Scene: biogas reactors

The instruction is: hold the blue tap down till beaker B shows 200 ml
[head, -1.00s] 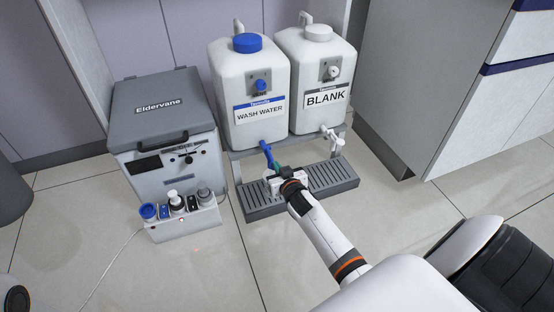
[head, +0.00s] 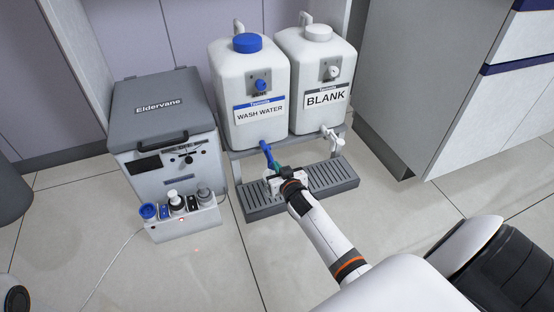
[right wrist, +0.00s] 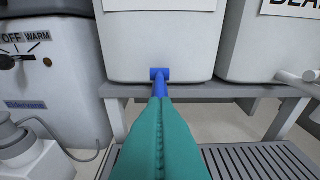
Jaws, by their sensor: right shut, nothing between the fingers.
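The blue tap (head: 265,147) sticks out low on the front of the white wash water container (head: 248,88). It also shows in the right wrist view (right wrist: 159,78), straight beyond my fingers. My right gripper (head: 276,166) has teal fingers, which also fill the lower middle of the right wrist view (right wrist: 160,104). They are shut with nothing between them, and their tips overlap the tap's lower end; I cannot tell whether they touch it. Beaker B cannot be made out: my gripper covers most of the spot under the tap, and no level is readable. My left gripper is out of view.
The blank container (head: 318,75) with a white tap (head: 331,136) stands to the right on the same grey stand. A slotted drip tray (head: 335,178) lies below. Floor in front is clear.

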